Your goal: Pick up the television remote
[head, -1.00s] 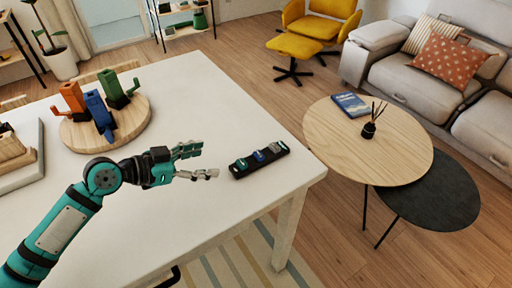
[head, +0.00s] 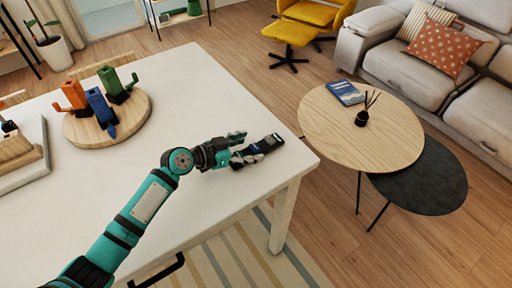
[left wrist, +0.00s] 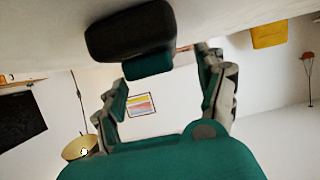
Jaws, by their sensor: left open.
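The television remote cannot be clearly singled out among these pieces. My left gripper (head: 251,146) is open at the holder's left end, fingers pointing at it and covering part of it. In the left wrist view, the picture is upside down; the dark holder (left wrist: 128,33) with a teal piece (left wrist: 149,65) on it shows ahead, between the open fingers of the left gripper (left wrist: 160,75). No grip on anything shows. My right gripper is out of view.
The white table (head: 190,85) carries a round wooden board (head: 138,118) with orange, blue and green figures, and a tray (head: 35,165) at the left. A round wooden coffee table (head: 400,150) with a book stands beyond the right edge.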

